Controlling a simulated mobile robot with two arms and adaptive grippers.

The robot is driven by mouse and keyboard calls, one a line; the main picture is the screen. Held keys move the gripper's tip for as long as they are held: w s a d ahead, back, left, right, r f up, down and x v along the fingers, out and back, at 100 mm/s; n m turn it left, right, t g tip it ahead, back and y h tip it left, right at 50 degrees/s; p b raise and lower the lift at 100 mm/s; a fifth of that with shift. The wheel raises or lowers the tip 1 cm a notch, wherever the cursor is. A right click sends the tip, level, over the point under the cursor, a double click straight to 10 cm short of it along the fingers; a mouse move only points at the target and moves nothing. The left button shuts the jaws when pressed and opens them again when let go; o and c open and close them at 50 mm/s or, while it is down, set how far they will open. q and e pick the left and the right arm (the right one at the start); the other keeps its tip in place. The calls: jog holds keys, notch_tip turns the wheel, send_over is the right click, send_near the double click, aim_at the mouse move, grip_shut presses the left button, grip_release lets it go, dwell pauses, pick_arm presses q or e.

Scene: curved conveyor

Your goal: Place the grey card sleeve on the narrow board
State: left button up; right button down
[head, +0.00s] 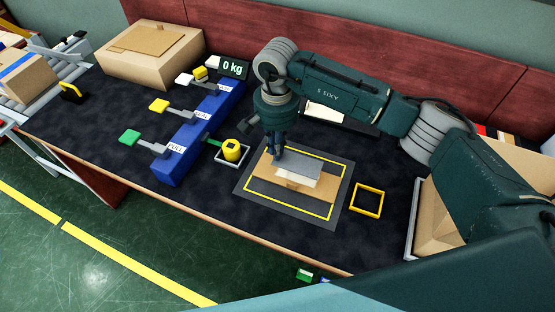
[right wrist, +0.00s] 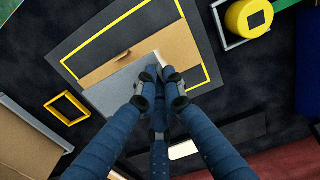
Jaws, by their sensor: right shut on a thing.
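The grey card sleeve (head: 301,163) has a pale front edge and lies over the tan narrow board (head: 266,186), partly covering it. I cannot tell whether the sleeve rests on the board or is just above it. My right gripper (head: 278,156) is at the sleeve's left end, fingers shut on it. In the right wrist view, the fingertips (right wrist: 160,74) pinch the sleeve (right wrist: 118,88) at its edge, beside the board (right wrist: 178,44). The board lies on a dark mat (head: 248,195) with a yellow outline. My left gripper is not in view.
A yellow square frame (head: 367,213) lies right of the mat. A yellow cylinder (head: 232,150) in a grey frame and a blue block with levers (head: 200,130) stand left. Cardboard boxes (head: 150,52) stand back left and right. The front tabletop is clear.

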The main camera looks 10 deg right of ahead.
aim_at(277, 172)
notch_tip(277, 172, down, 3)
jog(key=shift+r, duration=0.15)
notch_tip(277, 172, down, 4)
jog(key=shift+f+p, duration=0.1)
jog(key=shift+p, duration=0.4)
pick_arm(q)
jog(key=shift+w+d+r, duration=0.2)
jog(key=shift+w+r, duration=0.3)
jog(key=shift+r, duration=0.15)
pick_arm(e)
jog(key=shift+f, duration=0.15)
jog(key=c, duration=1.9)
grip_release()
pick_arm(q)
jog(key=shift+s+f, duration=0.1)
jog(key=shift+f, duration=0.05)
pick_arm(e)
jog(key=shift+o, duration=0.2)
